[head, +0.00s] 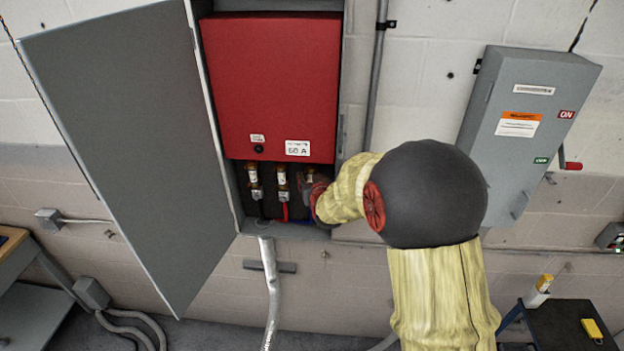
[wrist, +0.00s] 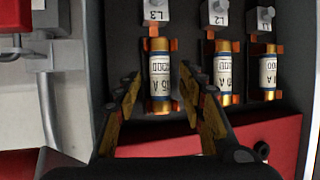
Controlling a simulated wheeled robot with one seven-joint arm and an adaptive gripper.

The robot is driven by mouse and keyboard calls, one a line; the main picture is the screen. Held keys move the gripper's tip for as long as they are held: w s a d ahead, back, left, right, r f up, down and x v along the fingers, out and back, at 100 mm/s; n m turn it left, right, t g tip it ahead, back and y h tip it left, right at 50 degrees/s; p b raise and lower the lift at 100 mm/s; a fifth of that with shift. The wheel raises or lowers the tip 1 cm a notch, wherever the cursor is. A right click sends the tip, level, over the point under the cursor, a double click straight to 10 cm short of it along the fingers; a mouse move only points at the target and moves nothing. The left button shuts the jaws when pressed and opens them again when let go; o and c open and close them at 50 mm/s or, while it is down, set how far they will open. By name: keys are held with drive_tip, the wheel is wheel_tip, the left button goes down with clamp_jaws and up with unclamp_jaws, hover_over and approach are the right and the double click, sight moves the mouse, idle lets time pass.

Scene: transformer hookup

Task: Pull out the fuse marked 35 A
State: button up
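Three copper-capped fuses with white labels stand in a row in the open cabinet. In the wrist view they are the fuse under L3 (wrist: 159,72), the fuse under L2 (wrist: 223,75) and the fuse under L1 (wrist: 267,75). The printed ratings are too blurred or cut off to read surely, so I cannot tell which is marked 35 A. My gripper (wrist: 160,82) is open, with one finger on each side of the L3 fuse and no clear contact. In the head view, two fuses (head: 253,174) (head: 281,176) show clearly; my arm partly covers the right one.
A red panel (head: 272,85) covers the cabinet above the fuses. The grey cabinet door (head: 125,130) stands open at left. The cabinet's side wall is close to my gripper. A grey switch box (head: 525,120) with a red handle hangs at right.

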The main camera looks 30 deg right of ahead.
drive_tip(key=shift+c, duration=1.2)
drive_tip(key=c, duration=0.7)
clamp_jaws()
drive_tip(key=shift+c, duration=0.5)
unclamp_jaws()
clamp_jaws()
